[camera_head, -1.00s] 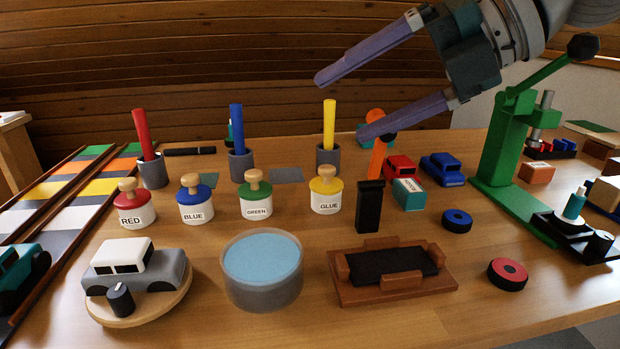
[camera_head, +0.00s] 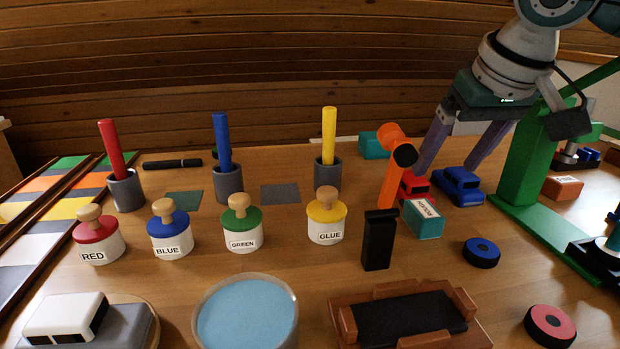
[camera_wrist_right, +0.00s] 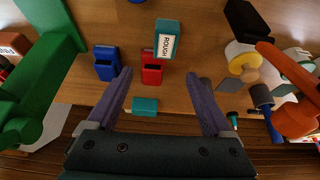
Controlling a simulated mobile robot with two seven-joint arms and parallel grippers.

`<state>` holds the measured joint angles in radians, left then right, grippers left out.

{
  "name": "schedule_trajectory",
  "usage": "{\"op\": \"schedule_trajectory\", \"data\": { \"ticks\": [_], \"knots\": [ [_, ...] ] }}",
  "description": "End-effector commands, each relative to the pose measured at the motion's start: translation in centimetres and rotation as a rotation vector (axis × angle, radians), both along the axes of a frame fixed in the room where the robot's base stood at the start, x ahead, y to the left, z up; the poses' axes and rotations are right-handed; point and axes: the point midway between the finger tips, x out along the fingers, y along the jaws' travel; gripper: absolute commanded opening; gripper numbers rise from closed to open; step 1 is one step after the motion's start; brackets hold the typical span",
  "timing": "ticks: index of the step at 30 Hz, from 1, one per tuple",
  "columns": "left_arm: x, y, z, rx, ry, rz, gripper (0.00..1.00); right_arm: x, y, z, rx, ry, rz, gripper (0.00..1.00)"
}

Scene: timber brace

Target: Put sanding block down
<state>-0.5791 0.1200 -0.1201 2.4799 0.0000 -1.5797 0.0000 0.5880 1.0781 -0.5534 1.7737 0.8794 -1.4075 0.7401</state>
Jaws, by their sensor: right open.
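A teal block (camera_head: 424,219) with a white label lies on the table in front of the red toy car. In the right wrist view this teal block (camera_wrist_right: 167,40) reads "ROUGH". A second teal block (camera_head: 374,145) lies farther back, partly hidden by the orange upright tool; it also shows in the right wrist view (camera_wrist_right: 146,105). An orange labelled block (camera_head: 562,187) lies at the right, beyond the green press. My right gripper (camera_head: 447,168) is open and empty, its fingers pointing down behind the toy cars. My left gripper is out of view.
The red car (camera_head: 414,187), blue car (camera_head: 459,187) and orange tool (camera_head: 394,165) stand close to the right gripper. The green press (camera_head: 535,165) rises to its right. A black upright block (camera_head: 379,240), paint pots and a brown tray (camera_head: 455,341) stand nearer.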

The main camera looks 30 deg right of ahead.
Motion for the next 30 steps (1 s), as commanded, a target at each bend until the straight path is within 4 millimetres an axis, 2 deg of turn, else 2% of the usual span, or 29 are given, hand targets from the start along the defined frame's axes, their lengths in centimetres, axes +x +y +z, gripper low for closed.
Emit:
{"op": "schedule_trajectory", "data": {
  "ticks": [4,9,14,21,24,30],
  "knots": [
    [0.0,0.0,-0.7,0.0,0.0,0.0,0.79,-0.6,0.4,-1.8,0.031,0.056,-0.008,0.85],
    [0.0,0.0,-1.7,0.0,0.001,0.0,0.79,0.3,0.2,-4.3,0.03,0.055,-0.008,0.85],
    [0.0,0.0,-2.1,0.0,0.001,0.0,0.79,0.9,0.0,-5.5,0.028,0.054,-0.006,0.85],
    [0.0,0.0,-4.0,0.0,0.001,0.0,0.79,2.3,0.0,-8.9,0.026,0.053,-0.006,0.85],
    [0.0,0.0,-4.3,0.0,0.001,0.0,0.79,2.7,-0.1,-9.7,0.026,0.052,-0.006,0.85],
    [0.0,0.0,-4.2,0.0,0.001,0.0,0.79,2.8,-0.2,-9.7,0.025,0.051,-0.004,0.85]
  ]
}}
